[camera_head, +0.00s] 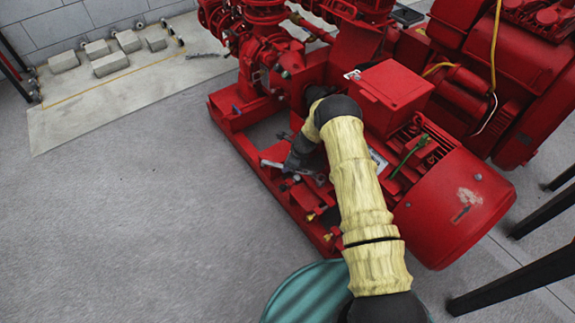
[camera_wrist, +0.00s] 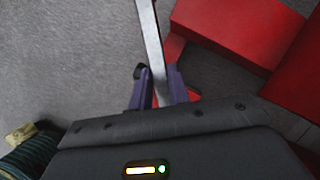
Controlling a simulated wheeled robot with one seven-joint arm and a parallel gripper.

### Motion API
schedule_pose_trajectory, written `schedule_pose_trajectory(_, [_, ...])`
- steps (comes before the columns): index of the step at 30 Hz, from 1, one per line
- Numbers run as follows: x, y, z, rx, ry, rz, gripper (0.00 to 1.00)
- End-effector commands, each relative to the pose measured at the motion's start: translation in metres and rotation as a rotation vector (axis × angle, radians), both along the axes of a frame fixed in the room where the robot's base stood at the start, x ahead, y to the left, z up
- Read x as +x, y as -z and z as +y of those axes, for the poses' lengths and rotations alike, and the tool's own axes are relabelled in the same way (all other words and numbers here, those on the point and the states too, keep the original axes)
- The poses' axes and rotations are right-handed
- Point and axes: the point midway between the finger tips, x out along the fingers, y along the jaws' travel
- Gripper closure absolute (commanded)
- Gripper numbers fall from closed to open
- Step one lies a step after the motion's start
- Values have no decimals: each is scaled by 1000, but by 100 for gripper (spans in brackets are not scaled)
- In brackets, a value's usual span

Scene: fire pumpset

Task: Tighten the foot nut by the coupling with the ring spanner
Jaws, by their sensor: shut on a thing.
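My gripper (camera_head: 294,163) is low beside the red baseframe (camera_head: 240,143) of the pumpset, at the motor's near side. In the wrist view my gripper (camera_wrist: 157,88) is shut on a grey metal bar, the spanner (camera_wrist: 149,35), which runs up out of the top of the picture. In the head view a short grey piece of the spanner (camera_head: 271,163) shows left of the gripper. The spanner's ring end cannot be made out. The foot nut by the coupling cannot be told apart, and my arm hides part of that area.
The red motor (camera_head: 455,205) lies right of my arm, with a red box (camera_head: 390,88) above it. Red pump pipework (camera_head: 262,45) stands behind. Dark bars (camera_head: 520,275) are at the right. The floor (camera_head: 130,220) at left is clear. Pale blocks (camera_head: 110,64) lie at the back left.

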Motion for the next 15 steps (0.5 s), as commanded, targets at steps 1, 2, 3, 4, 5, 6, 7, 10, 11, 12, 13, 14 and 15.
schedule_pose_trajectory(1, [0, 2, 0, 1, 0, -1, 100])
schedule_pose_trajectory(2, [0, 2, 0, 1, 0, -1, 100])
schedule_pose_trajectory(3, [0, 3, 0, 1, 0, -1, 100])
schedule_pose_trajectory(4, [0, 3, 0, 1, 0, -1, 100])
schedule_pose_trajectory(5, [0, 4, 0, 1, 0, -1, 100])
schedule_pose_trajectory(6, [0, 5, 0, 1, 0, -1, 100])
schedule_pose_trajectory(7, [0, 5, 0, 1, 0, -1, 100])
schedule_pose_trajectory(10, [1, 7, 0, 1, 0, -1, 100])
schedule_pose_trajectory(11, [0, 8, 0, 1, 0, -1, 100])
schedule_pose_trajectory(12, [0, 9, 0, 1, 0, -1, 100])
schedule_pose_trajectory(13, [0, 9, 0, 1, 0, -1, 100])
schedule_pose_trajectory(14, [0, 10, 0, 1, 0, -1, 100])
schedule_pose_trajectory(15, [0, 11, 0, 1, 0, -1, 100])
